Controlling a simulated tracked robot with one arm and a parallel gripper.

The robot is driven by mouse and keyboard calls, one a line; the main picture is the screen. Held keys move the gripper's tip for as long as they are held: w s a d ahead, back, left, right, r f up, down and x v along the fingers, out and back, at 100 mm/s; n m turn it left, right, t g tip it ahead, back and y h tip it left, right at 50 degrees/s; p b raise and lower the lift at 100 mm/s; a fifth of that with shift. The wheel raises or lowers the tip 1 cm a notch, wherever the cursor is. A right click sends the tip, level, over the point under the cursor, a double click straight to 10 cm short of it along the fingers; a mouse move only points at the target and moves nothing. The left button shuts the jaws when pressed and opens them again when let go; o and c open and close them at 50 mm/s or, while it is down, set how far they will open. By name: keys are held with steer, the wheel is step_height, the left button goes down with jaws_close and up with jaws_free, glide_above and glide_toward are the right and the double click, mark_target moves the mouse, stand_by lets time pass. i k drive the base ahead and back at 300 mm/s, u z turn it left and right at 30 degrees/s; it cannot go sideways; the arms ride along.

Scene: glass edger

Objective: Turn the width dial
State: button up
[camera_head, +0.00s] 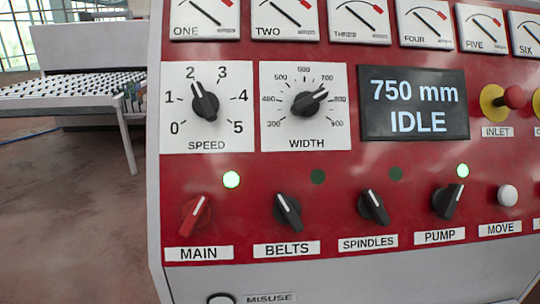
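The width dial (307,103) is a black knob on a white square plate marked 300 to 900, labelled WIDTH. Its pointer aims up and right, just past 700. The display (414,104) to its right reads "750 mm" and "IDLE". My gripper is not in view, and nothing touches the dial.
The speed dial (205,104) is left of the width dial, pointing near 2. Below are the main (196,216), belts (287,212), spindles (373,207) and pump (447,202) switches. Gauges line the top. A roller table (60,90) stands at left beyond open floor.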

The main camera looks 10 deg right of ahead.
mark_target(305, 104)
steer(key=u, duration=0.05)
steer(key=k, duration=1.15)
steer(key=z, duration=0.5)
steer(key=i, duration=1.45)
steer(key=u, duration=0.45)
